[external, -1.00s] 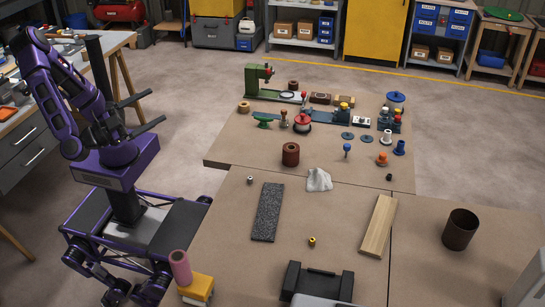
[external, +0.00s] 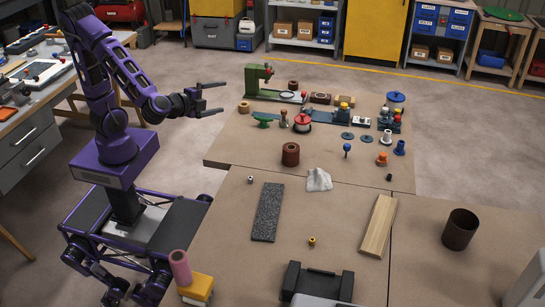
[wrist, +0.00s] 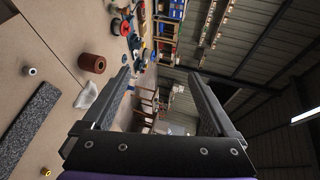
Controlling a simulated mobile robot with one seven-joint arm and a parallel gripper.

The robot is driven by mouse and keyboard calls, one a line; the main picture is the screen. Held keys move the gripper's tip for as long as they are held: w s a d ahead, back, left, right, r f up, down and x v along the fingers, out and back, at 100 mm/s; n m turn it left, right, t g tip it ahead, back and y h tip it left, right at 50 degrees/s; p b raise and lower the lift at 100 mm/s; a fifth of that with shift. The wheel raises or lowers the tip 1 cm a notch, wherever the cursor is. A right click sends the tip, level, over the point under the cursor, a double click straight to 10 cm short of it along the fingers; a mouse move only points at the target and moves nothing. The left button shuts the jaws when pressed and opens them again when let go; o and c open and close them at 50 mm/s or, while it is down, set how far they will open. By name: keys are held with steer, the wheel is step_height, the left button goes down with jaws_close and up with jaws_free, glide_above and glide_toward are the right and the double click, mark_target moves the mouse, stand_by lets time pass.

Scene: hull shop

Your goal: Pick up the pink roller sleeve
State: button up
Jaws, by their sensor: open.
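The pink roller sleeve (external: 180,267) stands upright on a yellow-and-white block (external: 197,289) at the lower left of the external view, close to my base. My gripper (external: 222,99) is open and empty, raised in the air left of the far table and well above and behind the sleeve. In the wrist view my open gripper (wrist: 163,100) has nothing between its fingers. The pink sleeve is not in the wrist view.
The near table holds a dark speckled slab (external: 267,212), a wooden board (external: 379,226), a white cloth (external: 319,180) and a dark cylinder (external: 460,229). A red-brown cylinder (external: 290,154) and many small parts stand on the far table. Bare tabletop lies between them.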

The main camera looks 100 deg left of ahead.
steer(key=w+d+f+m+t+h+p, duration=0.1)
steer(key=w+d+f+m+t+h, duration=0.1)
steer(key=d+f+m, duration=0.4)
steer(key=w+d+f+m+t+h+p, duration=0.1)
steer(key=w+d+f+m+h, duration=0.15)
steer(key=d+m, duration=0.4)
steer(key=w+d+f+m+t+h+p, duration=0.1)
steer(key=d+f+m+t, duration=0.15)
steer(key=d+f, duration=0.45)
steer(key=s+d+f+m+t+h+p, duration=0.1)
steer(key=s+d+f+m+t+h, duration=0.1)
steer(key=s+d+m+h, duration=0.5)
steer(key=s+d+f+m+t+p, duration=0.15)
steer(key=d+m, duration=0.35)
steer(key=d, duration=0.5)
steer(key=s+d+f+m+t+h, duration=0.1)
steer(key=s+d+m+t+h, duration=0.1)
steer(key=s+d+m+h, duration=0.5)
steer(key=y, duration=0.3)
glide_toward(189, 271)
steer(key=w+d, duration=0.2)
steer(key=w, duration=0.3)
steer(key=shift+n, duration=0.4)
steer(key=shift+w, duration=2.6)
steer(key=shift+c, duration=0.2)
